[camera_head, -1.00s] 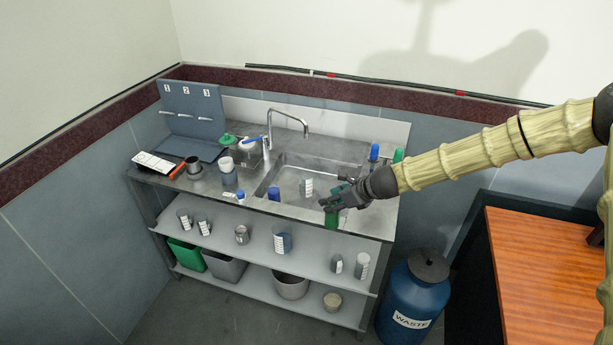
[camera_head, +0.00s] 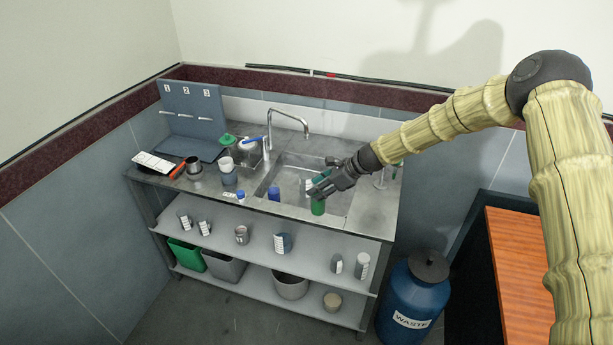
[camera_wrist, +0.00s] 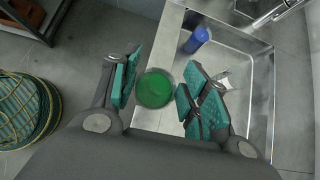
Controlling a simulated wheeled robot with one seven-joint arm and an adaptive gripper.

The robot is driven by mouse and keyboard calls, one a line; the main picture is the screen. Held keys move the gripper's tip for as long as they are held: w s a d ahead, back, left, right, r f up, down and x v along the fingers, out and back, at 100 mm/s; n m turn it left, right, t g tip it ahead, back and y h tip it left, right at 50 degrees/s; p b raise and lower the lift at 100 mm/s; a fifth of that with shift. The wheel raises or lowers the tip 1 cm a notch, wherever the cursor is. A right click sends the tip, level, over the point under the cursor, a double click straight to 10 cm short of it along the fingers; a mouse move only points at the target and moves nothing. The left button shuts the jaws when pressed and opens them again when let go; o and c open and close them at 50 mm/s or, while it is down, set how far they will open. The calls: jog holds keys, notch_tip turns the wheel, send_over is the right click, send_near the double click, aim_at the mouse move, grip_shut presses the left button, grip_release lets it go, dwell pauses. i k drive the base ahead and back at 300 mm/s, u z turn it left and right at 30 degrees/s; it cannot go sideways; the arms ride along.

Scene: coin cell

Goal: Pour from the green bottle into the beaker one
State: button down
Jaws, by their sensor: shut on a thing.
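The green bottle (camera_head: 318,207) is upright in my gripper (camera_head: 324,189), at the front edge of the sink. In the wrist view my gripper (camera_wrist: 155,85) has its teal pads on either side of the round green top of the bottle (camera_wrist: 154,88). I cannot tell from the head view how high it is above the counter. A clear beaker with a white label (camera_head: 309,184) is in the sink area, partly hidden by my gripper. Several labelled beakers stand on the middle shelf, one of them larger (camera_head: 283,243). I cannot read which beaker is one.
The sink (camera_head: 262,187) has a tall tap (camera_head: 290,115) behind it. A numbered board (camera_head: 190,110) and cups are at the left. A blue waste drum (camera_head: 410,305) stands at right.

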aim_at(305, 176)
jog(key=i, duration=1)
